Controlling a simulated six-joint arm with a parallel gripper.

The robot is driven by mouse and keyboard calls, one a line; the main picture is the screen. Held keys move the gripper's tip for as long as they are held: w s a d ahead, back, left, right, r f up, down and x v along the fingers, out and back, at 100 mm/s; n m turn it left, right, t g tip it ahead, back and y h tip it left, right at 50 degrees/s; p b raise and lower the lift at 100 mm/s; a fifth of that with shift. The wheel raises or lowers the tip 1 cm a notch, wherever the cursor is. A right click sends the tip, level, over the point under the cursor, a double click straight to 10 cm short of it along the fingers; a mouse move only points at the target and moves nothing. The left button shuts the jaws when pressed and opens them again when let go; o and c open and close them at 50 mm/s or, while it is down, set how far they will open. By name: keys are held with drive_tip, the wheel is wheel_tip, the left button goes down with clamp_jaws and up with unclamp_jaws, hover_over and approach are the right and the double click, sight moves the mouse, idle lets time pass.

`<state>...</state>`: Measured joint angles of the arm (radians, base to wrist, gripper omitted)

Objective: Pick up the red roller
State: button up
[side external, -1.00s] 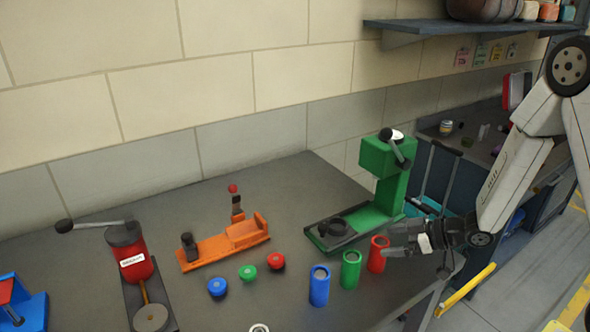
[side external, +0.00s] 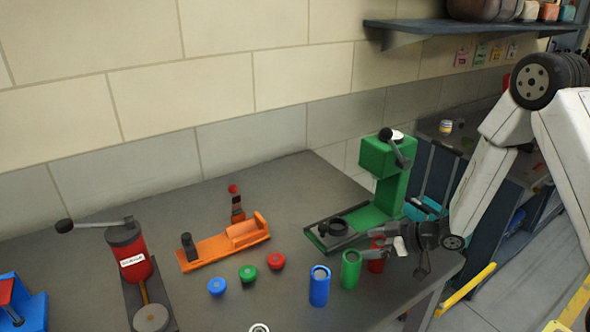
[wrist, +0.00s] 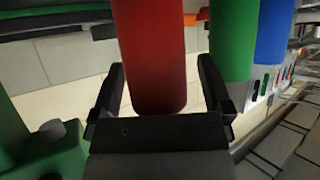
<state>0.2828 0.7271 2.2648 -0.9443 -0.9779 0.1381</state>
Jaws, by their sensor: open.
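The red roller (side external: 376,265) stands upright at the right end of a row of rollers on the bench. My gripper (side external: 377,243) is level with its upper part and hides some of it. In the wrist view the red roller (wrist: 152,50) lies between the two fingers of my gripper (wrist: 162,72). The fingers are open, with a gap visible on both sides of the roller.
The green roller (side external: 351,269) stands close on the left, and the blue roller (side external: 319,286) beyond it. A green press (side external: 388,160) stands behind. Red, green and blue caps (side external: 247,273) and an orange fixture (side external: 215,250) are farther left. The bench's right edge is near.

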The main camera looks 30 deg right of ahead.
drive_tip(key=shift+c, duration=0.2)
clamp_jaws()
drive_tip(key=shift+r, duration=0.15)
idle(0.3)
wheel_tip(320, 180, up, 10)
idle(0.8)
idle(0.5)
